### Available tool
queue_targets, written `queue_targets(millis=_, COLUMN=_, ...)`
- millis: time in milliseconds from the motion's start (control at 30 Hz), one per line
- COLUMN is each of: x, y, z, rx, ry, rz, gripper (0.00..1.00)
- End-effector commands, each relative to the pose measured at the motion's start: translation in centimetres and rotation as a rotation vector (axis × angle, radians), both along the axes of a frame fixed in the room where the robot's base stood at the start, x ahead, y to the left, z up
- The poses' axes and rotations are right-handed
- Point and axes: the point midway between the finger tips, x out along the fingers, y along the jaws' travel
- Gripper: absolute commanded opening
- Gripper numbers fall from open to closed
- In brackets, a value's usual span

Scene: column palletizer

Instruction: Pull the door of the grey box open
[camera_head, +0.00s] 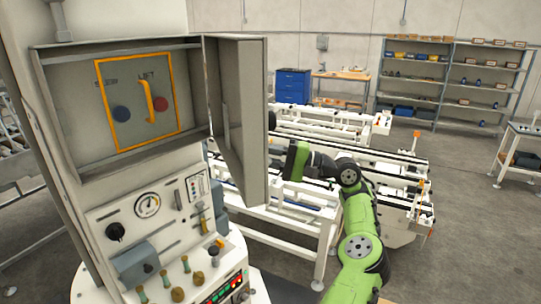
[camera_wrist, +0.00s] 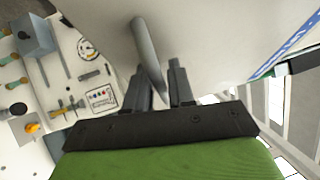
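The grey box (camera_head: 82,134) stands open at the upper left of the head view. Its door (camera_head: 252,105) is swung out wide to the right, showing its inner side. Inside the box are an orange-framed panel (camera_head: 101,97), an orange handle (camera_head: 147,101), a blue knob and a red knob. My gripper is on the door's outer side, its fingers hidden by the door in the head view. In the wrist view, my gripper (camera_wrist: 159,82) has its fingers apart, with the door's grey bar handle (camera_wrist: 147,45) running between them. A gap shows beside the bar.
Below the box is a control panel (camera_head: 165,230) with a gauge, knobs and levers; it also shows in the wrist view (camera_wrist: 55,75). White conveyor frames (camera_head: 290,215) stand behind and below my arm. Shelves (camera_head: 450,85) and a blue cabinet (camera_head: 292,86) are far back. Grey floor lies free at right.

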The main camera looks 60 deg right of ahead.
Motion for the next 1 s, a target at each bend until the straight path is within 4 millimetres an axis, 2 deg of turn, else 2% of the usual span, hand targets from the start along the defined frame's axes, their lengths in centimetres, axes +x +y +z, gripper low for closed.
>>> queue_targets(millis=267, x=-1.2, y=-0.3, z=-0.2, rx=0.000, ry=-0.003, rz=-0.004, gripper=0.23)
queue_targets(millis=467, x=-4.7, y=-1.3, z=-0.8, rx=-0.001, ry=-0.005, rz=0.001, gripper=0.23)
queue_targets(millis=800, x=-12.4, y=-3.2, z=-2.0, rx=-0.004, ry=0.000, rz=0.017, gripper=0.23)
queue_targets(millis=1000, x=-14.2, y=-3.6, z=-2.3, rx=-0.005, ry=0.003, rz=0.025, gripper=0.23)
